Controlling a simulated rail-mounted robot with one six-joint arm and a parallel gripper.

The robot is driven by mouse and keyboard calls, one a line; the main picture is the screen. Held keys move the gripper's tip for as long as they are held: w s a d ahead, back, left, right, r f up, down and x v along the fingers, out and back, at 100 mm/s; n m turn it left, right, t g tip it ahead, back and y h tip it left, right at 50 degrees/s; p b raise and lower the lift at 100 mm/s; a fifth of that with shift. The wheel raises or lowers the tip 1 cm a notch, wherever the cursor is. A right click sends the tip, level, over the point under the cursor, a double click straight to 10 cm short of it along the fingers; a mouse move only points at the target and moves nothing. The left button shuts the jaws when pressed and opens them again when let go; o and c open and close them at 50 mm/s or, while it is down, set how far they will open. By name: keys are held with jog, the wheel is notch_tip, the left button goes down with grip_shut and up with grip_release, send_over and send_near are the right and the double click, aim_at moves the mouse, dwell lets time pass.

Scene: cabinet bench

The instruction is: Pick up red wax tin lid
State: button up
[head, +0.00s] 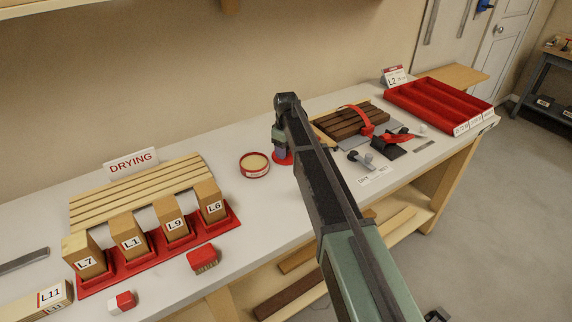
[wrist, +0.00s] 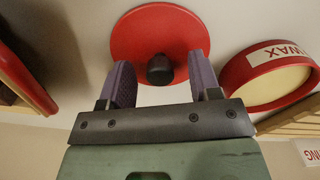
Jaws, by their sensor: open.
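The red wax tin lid (wrist: 140,35) is a flat red disc with a dark knob (wrist: 160,70) at its middle, lying on the white bench top. In the head view its red edge (head: 283,160) shows below my gripper, and the rest is hidden by the arm. My gripper (wrist: 160,80) is open, with its two purple fingers on either side of the knob. I cannot tell whether either finger touches it. The open wax tin (wrist: 268,80), red with pale wax and a WAX label, stands beside the lid; it also shows in the head view (head: 255,165).
A wooden drying rack (head: 140,190) with labelled blocks in a red tray (head: 160,257) stands to the left. A framed set of dark wood strips (head: 350,120), a red strap clamp (head: 365,120) and a red compartment tray (head: 440,100) lie to the right. Bench between tin and rack is clear.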

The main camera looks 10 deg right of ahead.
jog(key=shift+f, duration=0.25)
jog(key=shift+c, duration=0.3)
jog(key=c, duration=0.9)
jog(key=shift+p, duration=0.3)
jog(key=shift+c, duration=0.2)
